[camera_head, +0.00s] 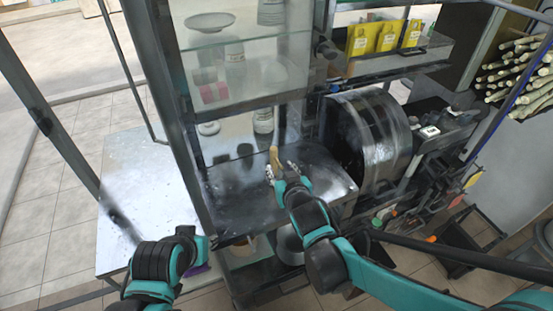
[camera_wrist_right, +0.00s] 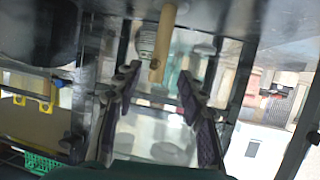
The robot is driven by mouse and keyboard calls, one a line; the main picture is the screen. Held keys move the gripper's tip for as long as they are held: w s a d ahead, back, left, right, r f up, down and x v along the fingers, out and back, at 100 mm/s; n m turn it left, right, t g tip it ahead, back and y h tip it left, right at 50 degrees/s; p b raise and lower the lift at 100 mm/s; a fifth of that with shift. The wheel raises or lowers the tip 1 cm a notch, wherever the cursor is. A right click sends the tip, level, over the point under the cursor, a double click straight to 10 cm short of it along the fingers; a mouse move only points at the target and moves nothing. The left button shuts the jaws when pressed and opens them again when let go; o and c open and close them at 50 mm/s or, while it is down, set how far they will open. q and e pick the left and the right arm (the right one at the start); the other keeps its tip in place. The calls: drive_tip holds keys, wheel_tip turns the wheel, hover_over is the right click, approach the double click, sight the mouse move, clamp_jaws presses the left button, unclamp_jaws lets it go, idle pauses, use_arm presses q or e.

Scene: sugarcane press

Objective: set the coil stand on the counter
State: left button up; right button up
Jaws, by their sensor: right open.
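My right gripper (camera_head: 283,172) is over the dark metal counter (camera_head: 240,190), in front of the glass cabinet. In the right wrist view its two padded fingers (camera_wrist_right: 158,100) are spread apart with nothing held between them. A short tan wooden rod (camera_head: 275,158) stands just beyond the fingertips; it also shows in the wrist view (camera_wrist_right: 162,45), above the gap. I cannot pick out the coil stand for certain in either view. My left gripper (camera_head: 197,262) is low at the left, mostly hidden behind its own wrist, beside the pale table.
The glass cabinet (camera_head: 245,70) holds bottles and jars, with a plate (camera_head: 210,21) on top. The press drum (camera_head: 375,135) is right of the counter. Yellow tags (camera_head: 387,36) hang on a shelf. Sugarcane (camera_head: 520,70) is at far right. The pale table (camera_head: 140,190) looks mostly bare.

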drive_tip(key=s+d+f+m+g+h, duration=0.2)
drive_tip(key=s+d+g, duration=0.4)
drive_tip(key=s+d, duration=1)
drive_tip(key=s+h, duration=0.1)
drive_tip(key=s, duration=0.3)
drive_tip(key=shift+m, duration=0.3)
